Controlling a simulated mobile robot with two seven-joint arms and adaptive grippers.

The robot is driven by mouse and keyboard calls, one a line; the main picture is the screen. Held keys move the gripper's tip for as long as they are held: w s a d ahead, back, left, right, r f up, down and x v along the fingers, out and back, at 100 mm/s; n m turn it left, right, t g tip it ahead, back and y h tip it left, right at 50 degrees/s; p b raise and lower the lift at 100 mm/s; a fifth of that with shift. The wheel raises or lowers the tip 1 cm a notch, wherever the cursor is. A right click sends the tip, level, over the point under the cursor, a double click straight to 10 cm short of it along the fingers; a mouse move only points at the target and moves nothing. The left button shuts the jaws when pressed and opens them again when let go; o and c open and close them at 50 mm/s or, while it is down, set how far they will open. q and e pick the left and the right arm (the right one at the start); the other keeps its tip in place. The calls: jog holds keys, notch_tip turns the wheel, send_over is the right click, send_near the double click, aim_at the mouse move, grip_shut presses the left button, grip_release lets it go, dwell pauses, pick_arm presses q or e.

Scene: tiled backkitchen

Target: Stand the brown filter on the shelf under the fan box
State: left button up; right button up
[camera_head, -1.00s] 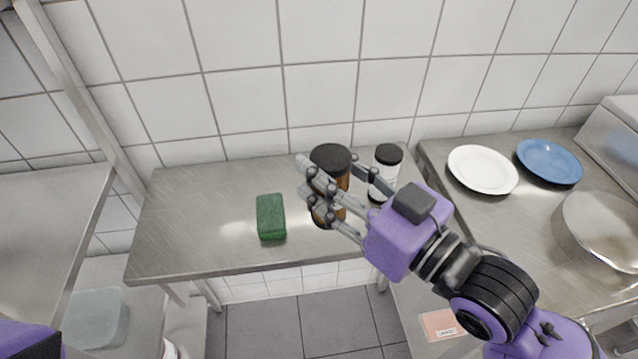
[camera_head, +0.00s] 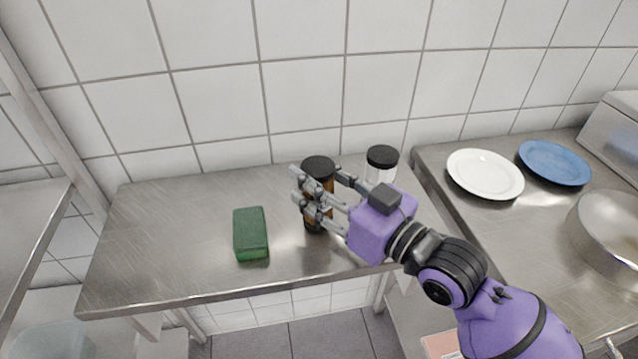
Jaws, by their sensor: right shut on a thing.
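A brown jar with a black lid (camera_head: 318,168) stands upright at the steel table (camera_head: 165,235); it is the only brown upright thing in view and I cannot tell if it is the filter. My right gripper (camera_head: 318,197) is shut on the jar, its grey fingers around the body and hiding part of it. I cannot tell whether the jar's base touches the table. No fan box shows, nor a shelf under one. My left gripper is not in view.
A clear, black-lidded jar (camera_head: 381,160) stands just right of the held jar, partly behind my gripper. A green sponge (camera_head: 250,234) lies left. The table's left part is bare. The right counter holds a white plate (camera_head: 485,174), a blue plate (camera_head: 554,163) and a metal bowl (camera_head: 606,235).

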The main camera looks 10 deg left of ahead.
jog(key=shift+f, duration=0.2)
jog(key=shift+f, duration=0.15)
jog(key=o, duration=1.2)
jog(key=shift+o, duration=0.2)
jog(key=shift+s+d+r, duration=0.1)
jog(key=shift+r, duration=0.1)
jog(key=v, duration=1)
jog(key=shift+s+d+f, duration=0.15)
jog(key=shift+s+d, duration=0.05)
jog(key=shift+s, duration=0.1)
jog(key=shift+s+d, duration=0.35)
jog(key=shift+d, duration=0.1)
